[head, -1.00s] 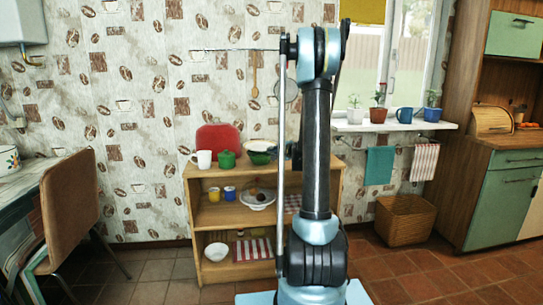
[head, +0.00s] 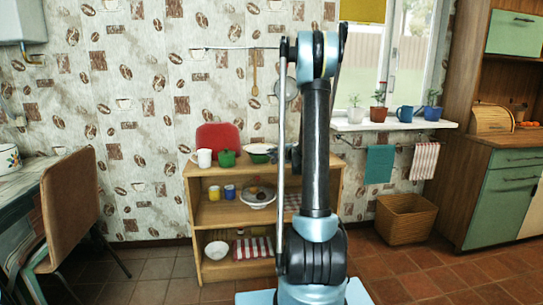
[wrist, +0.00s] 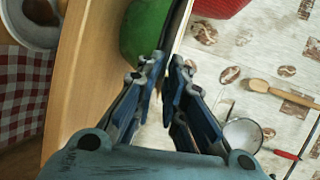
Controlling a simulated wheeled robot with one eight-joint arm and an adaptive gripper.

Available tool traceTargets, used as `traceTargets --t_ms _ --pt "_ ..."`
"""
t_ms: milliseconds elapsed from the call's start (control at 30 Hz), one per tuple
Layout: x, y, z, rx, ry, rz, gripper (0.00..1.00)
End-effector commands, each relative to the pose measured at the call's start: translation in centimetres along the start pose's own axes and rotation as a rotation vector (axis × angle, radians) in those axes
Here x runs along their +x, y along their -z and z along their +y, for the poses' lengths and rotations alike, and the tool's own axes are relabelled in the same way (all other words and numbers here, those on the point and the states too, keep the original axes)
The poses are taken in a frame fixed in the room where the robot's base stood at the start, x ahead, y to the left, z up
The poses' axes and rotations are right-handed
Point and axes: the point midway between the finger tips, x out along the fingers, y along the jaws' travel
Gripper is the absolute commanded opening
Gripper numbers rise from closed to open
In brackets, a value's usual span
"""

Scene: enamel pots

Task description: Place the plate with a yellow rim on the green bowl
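In the head view, a green vessel (head: 227,158) stands on the shelf top beside a white mug. To its right is a pale dish (head: 262,147), partly beside my arm; I cannot make out a yellow rim or just how it rests. In the wrist view, a smooth green rounded vessel (wrist: 145,30) lies just beyond my fingertips, near the back edge of the shelf top.
A red board (head: 218,138) leans on the wall behind the wooden shelf (head: 215,215). The white mug (head: 203,158) is at the left of its top. Utensils hang on the wall, including a wooden spoon (wrist: 270,90). Lower shelves hold cups and bowls.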

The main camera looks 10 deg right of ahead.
Motion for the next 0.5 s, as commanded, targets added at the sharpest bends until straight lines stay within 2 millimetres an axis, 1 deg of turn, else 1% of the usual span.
traceTargets --t_ms 300,467,500 --pt "-0.1 0.0 -0.1 0.0 0.0 0.001 0.13" --pt "-0.3 0.1 -0.9 0.0 0.0 0.001 0.13" --pt "-0.7 0.1 -1.1 0.001 0.0 0.002 0.13"
